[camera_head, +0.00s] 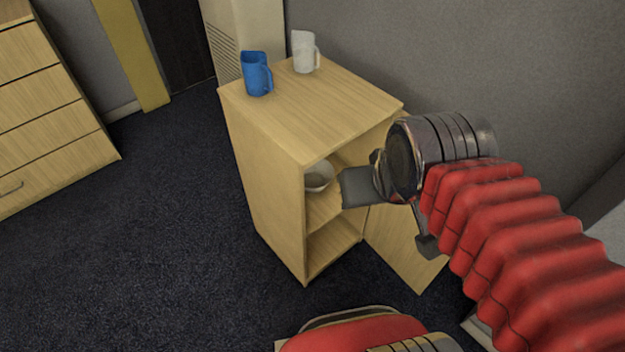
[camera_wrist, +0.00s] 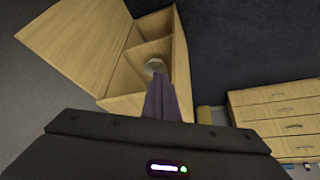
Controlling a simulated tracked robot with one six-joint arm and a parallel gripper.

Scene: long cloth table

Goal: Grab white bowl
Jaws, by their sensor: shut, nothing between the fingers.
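The white bowl (camera_head: 319,176) sits on the upper shelf inside a small wooden cabinet (camera_head: 270,180), whose front is open. It also shows in the wrist view (camera_wrist: 155,67), partly hidden behind my gripper's fingers. My gripper (camera_head: 356,187) is just outside the cabinet opening, to the right of the bowl in the head view. In the wrist view my gripper (camera_wrist: 163,84) points towards the compartment with the bowl. Its fingers are shut and empty. I cannot tell the exact gap between the fingertips and the bowl.
A blue pitcher (camera_head: 257,74) and a white pitcher (camera_head: 304,52) stand on the cabinet top. The open cabinet door (camera_head: 405,245) is below my arm. A drawer chest (camera_head: 45,115) stands at the left. The dark carpet (camera_head: 150,250) between is clear.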

